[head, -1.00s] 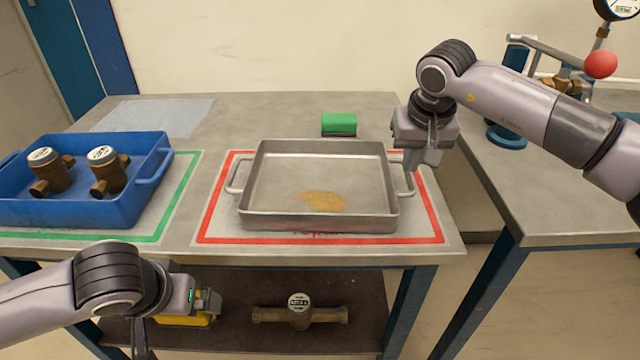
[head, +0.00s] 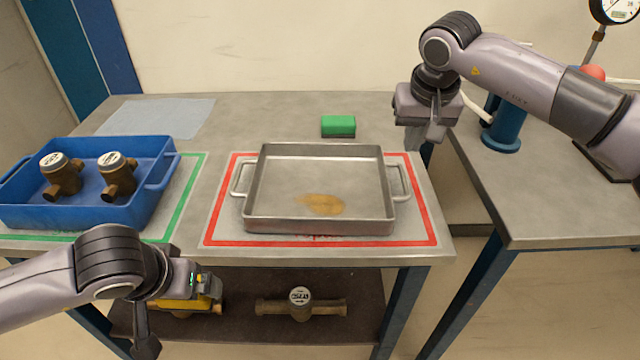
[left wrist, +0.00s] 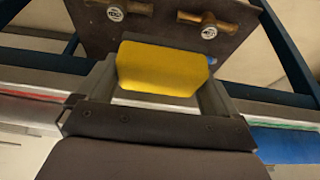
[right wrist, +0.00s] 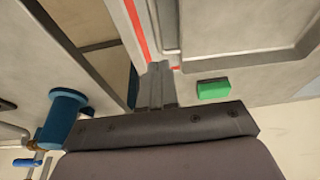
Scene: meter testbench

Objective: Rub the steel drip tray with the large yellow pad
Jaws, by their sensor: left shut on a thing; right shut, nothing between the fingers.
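The steel drip tray (head: 320,226) sits on the bench inside a red outlined rectangle, with a brownish-yellow stain (head: 323,205) on its floor. My left gripper (head: 208,290) is shut on the large yellow pad (head: 180,304), in front of the bench edge and to the left of the tray. The yellow pad fills the space between the fingers in the left wrist view (left wrist: 160,68). My right gripper (head: 416,135) is shut and empty, above the bench near the tray's right back corner. Its closed fingers show in the right wrist view (right wrist: 157,85).
A green block (head: 338,126) lies behind the tray. A blue crate (head: 90,216) with two brass meters stands at left on a green outline. Another meter (head: 300,304) lies on the lower shelf. A gap separates the second bench (head: 530,215) at right, which carries a blue post (head: 503,125).

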